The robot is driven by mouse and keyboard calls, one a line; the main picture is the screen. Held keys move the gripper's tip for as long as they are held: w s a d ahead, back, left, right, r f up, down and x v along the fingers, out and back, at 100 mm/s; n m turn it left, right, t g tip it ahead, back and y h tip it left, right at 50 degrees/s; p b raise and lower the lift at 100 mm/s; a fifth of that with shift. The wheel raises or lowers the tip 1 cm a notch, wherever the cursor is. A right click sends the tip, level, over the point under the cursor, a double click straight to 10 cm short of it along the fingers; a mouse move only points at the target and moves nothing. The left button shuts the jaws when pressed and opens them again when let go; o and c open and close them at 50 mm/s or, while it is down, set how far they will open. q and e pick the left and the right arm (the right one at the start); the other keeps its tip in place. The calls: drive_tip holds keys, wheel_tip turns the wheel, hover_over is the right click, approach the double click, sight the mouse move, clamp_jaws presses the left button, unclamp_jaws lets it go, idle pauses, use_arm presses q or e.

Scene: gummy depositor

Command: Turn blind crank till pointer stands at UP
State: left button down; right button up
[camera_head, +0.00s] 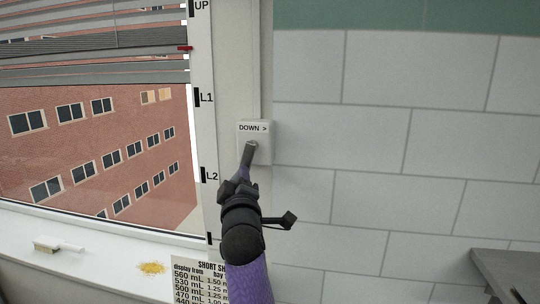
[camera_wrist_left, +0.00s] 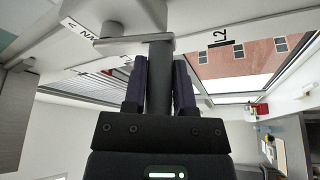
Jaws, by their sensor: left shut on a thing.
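The blind (camera_head: 95,65) covers the upper part of the window, its bottom edge above L1. A small red pointer (camera_head: 185,48) stands between the UP mark (camera_head: 200,6) and the L1 mark (camera_head: 204,97), about midway. The white crank box (camera_head: 254,129) marked "DOWN >" is on the window frame's right side, and the grey crank (camera_head: 249,154) sticks out of it. My left gripper (camera_head: 242,178) is shut on the crank's handle. In the left wrist view the grey handle (camera_wrist_left: 160,75) runs between both fingers. My right gripper is not in view.
A white sill (camera_head: 100,252) below the window bears a brush (camera_head: 58,246) and a yellow crumbly heap (camera_head: 151,268). A printed sheet (camera_head: 201,280) hangs below the frame. A grey surface (camera_head: 510,268) is at the lower right. The tiled wall right of the crank is clear.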

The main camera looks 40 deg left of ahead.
use_arm(q)
drive_tip(key=shift+w+d+r, duration=0.2)
drive_tip(key=shift+d, duration=0.2)
drive_tip(key=shift+w+d+r, duration=0.15)
drive_tip(key=shift+w+d, duration=0.05)
drive_tip(key=shift+d, duration=0.15)
drive_tip(key=c, duration=1.1)
unclamp_jaws()
drive_tip(key=shift+w+d+r+p, duration=0.4)
drive_tip(key=shift+d+r, duration=0.1)
drive_tip(key=shift+d, duration=0.2)
drive_tip(key=shift+w+d, duration=0.2)
drive_tip(key=shift+d, duration=0.2)
clamp_jaws()
drive_tip(key=shift+w+d+r+p, duration=0.3)
drive_tip(key=shift+d+r+p, duration=0.3)
drive_tip(key=shift+r+p, duration=0.2)
